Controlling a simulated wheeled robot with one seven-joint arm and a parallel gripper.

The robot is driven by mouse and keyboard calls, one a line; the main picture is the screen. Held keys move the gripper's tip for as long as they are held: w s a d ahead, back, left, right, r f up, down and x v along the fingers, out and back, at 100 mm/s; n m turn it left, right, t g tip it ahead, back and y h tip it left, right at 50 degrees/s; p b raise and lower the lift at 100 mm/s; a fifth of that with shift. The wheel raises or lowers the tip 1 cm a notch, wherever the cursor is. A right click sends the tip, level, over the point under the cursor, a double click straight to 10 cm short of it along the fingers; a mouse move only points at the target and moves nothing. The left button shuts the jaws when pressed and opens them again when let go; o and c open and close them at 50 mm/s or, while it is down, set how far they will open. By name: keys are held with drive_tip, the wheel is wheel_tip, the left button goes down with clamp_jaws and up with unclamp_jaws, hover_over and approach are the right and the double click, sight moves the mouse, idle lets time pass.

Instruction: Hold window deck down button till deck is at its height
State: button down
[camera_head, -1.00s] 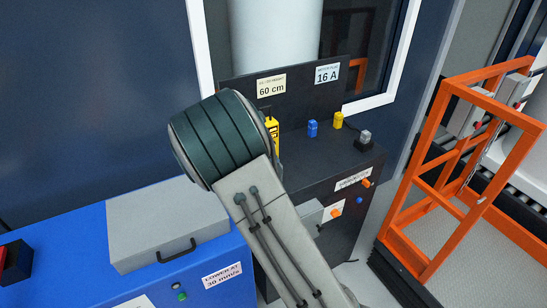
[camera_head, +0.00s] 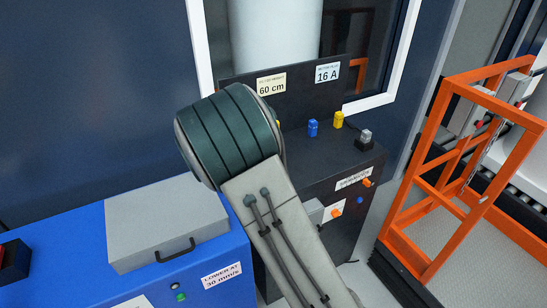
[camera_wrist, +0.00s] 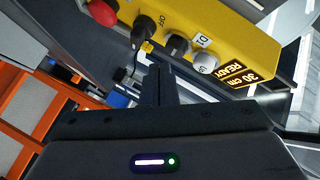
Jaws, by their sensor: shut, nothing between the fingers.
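A yellow control box (camera_wrist: 190,25) crosses the top of the wrist view at a slant. It carries a red button (camera_wrist: 103,12), a black knob (camera_wrist: 145,28) near an OFF mark, a black button (camera_wrist: 177,46) and a pale grey button (camera_wrist: 205,62). Its display (camera_wrist: 237,70) reads "30 cm READY". My gripper (camera_wrist: 161,72) is shut and empty. In the picture its tips lie just below the black knob and black button; I cannot tell whether they touch. In the head view my arm hides the gripper and most of the box. A card (camera_head: 271,84) reads "60 cm".
A dark bench (camera_head: 310,150) holds blue and yellow plugs and a "16 A" card (camera_head: 327,73). A blue cabinet (camera_head: 215,255) labelled "LOWER AT 30 mm/s" bears a grey box (camera_head: 165,220). An orange-railed platform (camera_head: 430,265) stands at right. A window (camera_head: 385,100) is behind.

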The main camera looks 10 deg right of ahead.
drive_tip(key=s, duration=0.1)
drive_tip(key=s+d+b, duration=0.1)
drive_tip(key=s, duration=0.2)
drive_tip(key=shift+s+d+b, duration=0.3)
drive_tip(key=shift+s+b, duration=0.1)
idle(1.6)
drive_tip(key=s+a+r+n+g+y, duration=0.4)
drive_tip(key=s+r+n+g+y, duration=0.15)
drive_tip(key=s+n+y, duration=0.35)
drive_tip(key=s+d+r+n+g+h, duration=0.1)
drive_tip(key=s+n, duration=0.3)
drive_tip(key=s, duration=0.4)
drive_tip(key=s+d+r+n+g+h, duration=0.1)
drive_tip(key=s+d+r+n+g, duration=0.1)
drive_tip(key=s, duration=0.6)
drive_tip(key=shift+s+d+r+n+g, duration=0.2)
drive_tip(key=shift+s+d+n+g, duration=0.15)
drive_tip(key=shift+d+n+g, duration=0.6)
